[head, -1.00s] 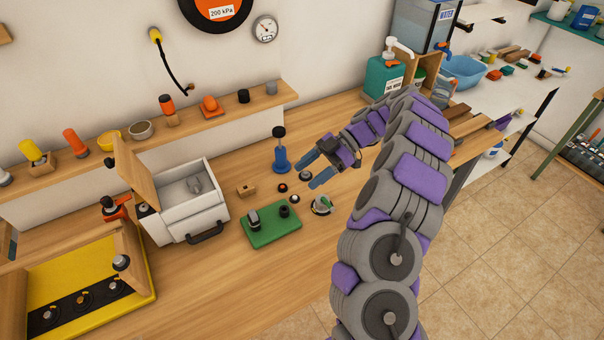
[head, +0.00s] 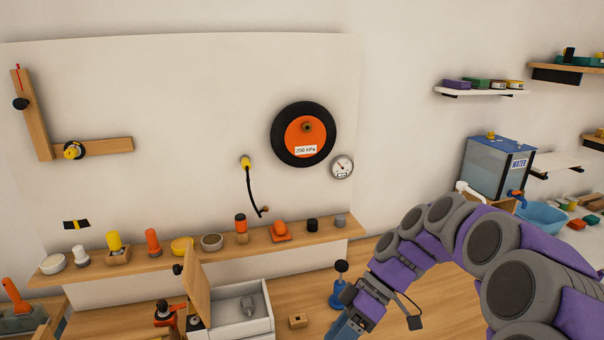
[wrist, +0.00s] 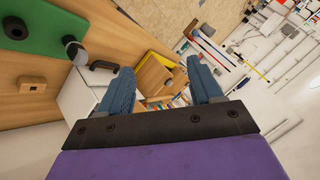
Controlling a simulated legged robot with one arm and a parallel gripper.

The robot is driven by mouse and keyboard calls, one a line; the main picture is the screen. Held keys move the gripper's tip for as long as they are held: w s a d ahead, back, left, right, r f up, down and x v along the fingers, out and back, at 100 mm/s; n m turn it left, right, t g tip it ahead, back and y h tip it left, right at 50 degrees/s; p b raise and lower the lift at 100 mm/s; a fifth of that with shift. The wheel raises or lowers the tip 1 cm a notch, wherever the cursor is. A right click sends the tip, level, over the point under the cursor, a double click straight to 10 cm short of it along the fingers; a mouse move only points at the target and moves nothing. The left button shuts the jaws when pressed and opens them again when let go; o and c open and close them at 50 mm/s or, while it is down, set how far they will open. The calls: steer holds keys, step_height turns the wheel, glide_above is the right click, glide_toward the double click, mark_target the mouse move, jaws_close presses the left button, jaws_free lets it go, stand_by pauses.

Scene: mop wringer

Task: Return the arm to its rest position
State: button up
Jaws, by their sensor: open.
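My arm is grey and purple and arches in from the right of the head view. My gripper (head: 344,330) points down at the bottom edge there, and its tips are cut off. In the wrist view, my gripper (wrist: 162,86) shows two blue fingers spread apart with nothing held between them. Past the fingers lie the bench edge and the floor.
A white box (head: 240,312) with a raised wooden lid stands on the bench left of my gripper. A blue-based post (head: 338,290) with a black knob is close beside the gripper. The green board (wrist: 45,28) shows in the wrist view.

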steer(key=s+d+f+m+t+h, duration=0.1)
steer(key=s+d+m+h, duration=0.2)
steer(key=s+m, duration=0.4)
steer(key=s+d+f+m+t+h, duration=0.2)
steer(key=s+d+m+h, duration=0.2)
steer(key=s, duration=1.2)
steer(key=m+h, duration=0.1)
steer(key=m, duration=0.2)
steer(key=shift+s+d+f+m, duration=0.25)
steer(key=shift+s+d+m, duration=0.05)
